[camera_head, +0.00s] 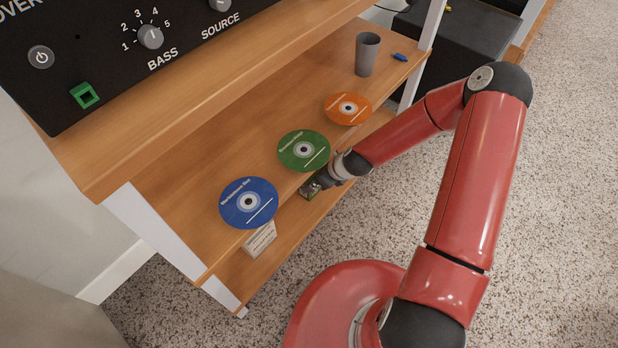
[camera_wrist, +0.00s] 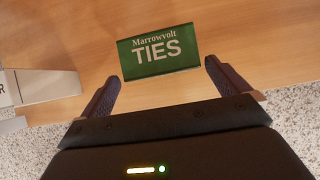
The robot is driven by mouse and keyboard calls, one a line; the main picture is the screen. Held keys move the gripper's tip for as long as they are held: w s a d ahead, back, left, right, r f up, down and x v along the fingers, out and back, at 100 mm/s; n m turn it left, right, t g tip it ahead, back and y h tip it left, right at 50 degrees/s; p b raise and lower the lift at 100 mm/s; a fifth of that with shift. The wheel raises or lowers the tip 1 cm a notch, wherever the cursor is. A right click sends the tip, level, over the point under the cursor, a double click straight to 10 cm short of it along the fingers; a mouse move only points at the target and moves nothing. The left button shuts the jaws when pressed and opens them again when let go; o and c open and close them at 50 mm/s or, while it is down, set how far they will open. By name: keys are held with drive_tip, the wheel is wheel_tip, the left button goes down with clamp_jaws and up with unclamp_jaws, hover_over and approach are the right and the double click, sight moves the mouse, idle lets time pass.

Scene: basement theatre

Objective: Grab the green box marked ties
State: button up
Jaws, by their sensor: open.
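The green box (camera_wrist: 158,53) has white lettering reading "Marrowvolt TIES" and lies on a wooden shelf in the wrist view. My gripper (camera_wrist: 163,72) is open, with one dark finger at the left and one at the right. The box sits just ahead of the fingertips, its near edge about between them, and it is not clasped. In the head view my gripper (camera_head: 312,188) reaches in at the lower shelf, below the green disc. A small greenish patch shows at its tip there, mostly hidden.
Blue (camera_head: 248,203), green (camera_head: 304,151) and orange (camera_head: 347,109) discs lie on the shelf above, with a grey cup (camera_head: 367,54). A white box (camera_head: 260,239) is on the lower shelf; a white box also shows at left in the wrist view (camera_wrist: 46,87). Carpet is open at right.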

drive_tip(key=x, duration=0.6)
drive_tip(key=shift+w+b, duration=0.2)
drive_tip(key=shift+b, duration=0.1)
drive_tip(key=c, duration=1)
drive_tip(key=shift+o, duration=0.2)
drive_tip(key=shift+r, duration=0.1)
